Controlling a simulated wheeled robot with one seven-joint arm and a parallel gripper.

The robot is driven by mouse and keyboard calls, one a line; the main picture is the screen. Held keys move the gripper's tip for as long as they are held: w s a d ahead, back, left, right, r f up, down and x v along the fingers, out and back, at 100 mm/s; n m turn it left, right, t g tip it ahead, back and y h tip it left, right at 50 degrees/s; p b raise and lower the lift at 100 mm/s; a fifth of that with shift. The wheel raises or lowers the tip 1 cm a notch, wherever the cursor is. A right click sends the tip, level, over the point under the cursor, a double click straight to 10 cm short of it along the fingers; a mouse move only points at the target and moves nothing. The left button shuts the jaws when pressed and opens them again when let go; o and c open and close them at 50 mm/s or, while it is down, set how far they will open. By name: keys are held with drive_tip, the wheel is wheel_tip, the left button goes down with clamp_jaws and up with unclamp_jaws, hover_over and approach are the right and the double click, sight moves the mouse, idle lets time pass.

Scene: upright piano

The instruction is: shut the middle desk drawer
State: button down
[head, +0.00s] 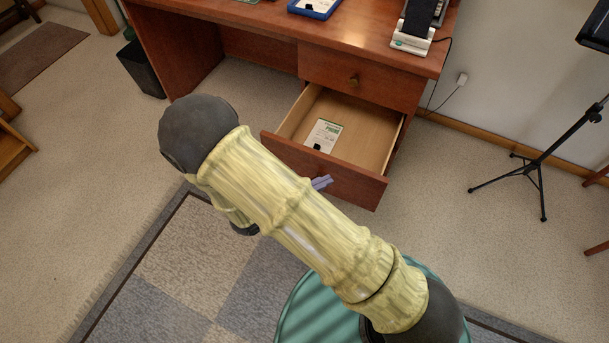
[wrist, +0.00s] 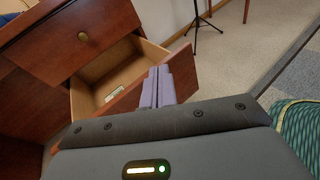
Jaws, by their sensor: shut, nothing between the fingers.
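The middle desk drawer (head: 350,180) is pulled out below a shut upper drawer (head: 362,86). Its wooden inside shows, with a white and green packet and a small dark item (head: 322,136) lying in it. In the wrist view the open drawer (wrist: 122,98) also shows, with its front panel behind my fingers. My gripper (wrist: 159,84) is shut and empty, its purple fingers at the drawer's front panel. In the head view the fingertips (head: 321,183) show just in front of the panel, partly hidden by my arm. I cannot tell whether they touch it. The drawer's knob is hidden.
The desk top (head: 350,35) holds a blue tray (head: 314,8) and a phone stand (head: 411,42). A dark bin (head: 141,66) stands left of the desk. A black tripod stand (head: 540,160) is at the right. Carpet and a checked rug (head: 195,245) lie in front.

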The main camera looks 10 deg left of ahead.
sight(308, 155)
drive_tip(key=s+a+f+n+t+y+b, duration=0.1)
drive_tip(key=a+f+n+t+y+b, duration=0.3)
drive_tip(key=a+f, duration=0.5)
drive_tip(key=a+n+t+y, duration=0.1)
drive_tip(key=n+t+y, duration=0.1)
drive_tip(key=n+t, duration=0.1)
drive_tip(key=shift+s+a+f+n, duration=0.2)
drive_tip(key=shift+s+f+n, duration=0.05)
drive_tip(key=shift+f+n, duration=0.15)
drive_tip(key=b+x, duration=0.2)
drive_tip(key=x, duration=0.5)
drive_tip(key=b+x, duration=0.2)
drive_tip(key=x, duration=0.5)
drive_tip(key=shift+r, duration=0.2)
drive_tip(key=shift+w, duration=0.2)
